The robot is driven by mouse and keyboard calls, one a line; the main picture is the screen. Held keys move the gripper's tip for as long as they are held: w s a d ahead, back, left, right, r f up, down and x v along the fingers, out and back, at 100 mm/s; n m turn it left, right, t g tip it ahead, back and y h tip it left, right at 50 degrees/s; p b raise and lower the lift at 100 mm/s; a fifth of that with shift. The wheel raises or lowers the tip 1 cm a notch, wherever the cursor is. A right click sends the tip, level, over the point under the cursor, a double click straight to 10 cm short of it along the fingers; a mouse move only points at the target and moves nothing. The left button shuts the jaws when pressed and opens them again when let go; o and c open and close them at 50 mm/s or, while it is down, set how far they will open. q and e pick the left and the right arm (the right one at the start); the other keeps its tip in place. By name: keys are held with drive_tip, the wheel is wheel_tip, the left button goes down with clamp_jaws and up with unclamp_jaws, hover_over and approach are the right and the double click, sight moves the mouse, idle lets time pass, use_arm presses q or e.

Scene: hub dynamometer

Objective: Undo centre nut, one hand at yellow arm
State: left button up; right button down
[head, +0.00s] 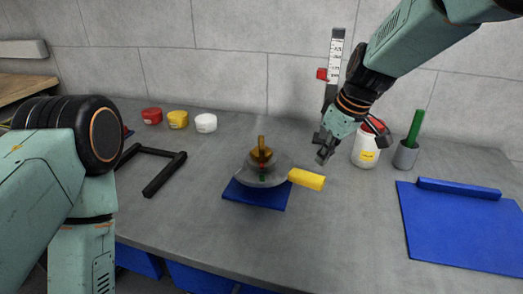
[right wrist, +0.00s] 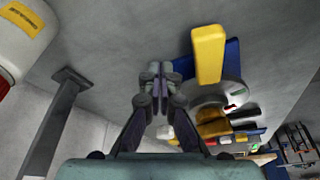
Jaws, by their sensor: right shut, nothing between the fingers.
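The hub dynamometer is a grey disc (head: 245,172) on a blue base plate (head: 255,196), mid-bench. A brass centre nut (head: 261,154) with an upright tab sits on top of the disc. A yellow arm (head: 307,179) sticks out from the disc to the right. My right gripper (head: 322,150) is above the bench, behind and right of the yellow arm, shut and empty. In the right wrist view its closed fingers (right wrist: 160,72) are left of the yellow arm (right wrist: 208,55), apart from it. The brass part (right wrist: 212,124) is partly hidden there. My left gripper is out of view.
A white jar (head: 366,150), a grey cup with a green stick (head: 405,155) and a scale post (head: 333,70) stand near my right arm. A blue tray (head: 460,235) is at right. A black frame (head: 160,175) and small pots (head: 178,120) are at left. The front bench is clear.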

drive_tip(key=shift+f, duration=3.65)
drive_tip(key=shift+r, duration=0.1)
drive_tip(key=shift+r, duration=0.8)
drive_tip(key=shift+s+a, duration=0.2)
drive_tip(key=shift+s, duration=0.1)
drive_tip(key=shift+s+a, duration=0.15)
drive_tip(key=shift+s, duration=0.15)
drive_tip(key=shift+s+a, duration=0.1)
drive_tip(key=shift+s, duration=0.15)
drive_tip(key=shift+w, duration=0.15)
drive_tip(key=shift+w, duration=0.2)
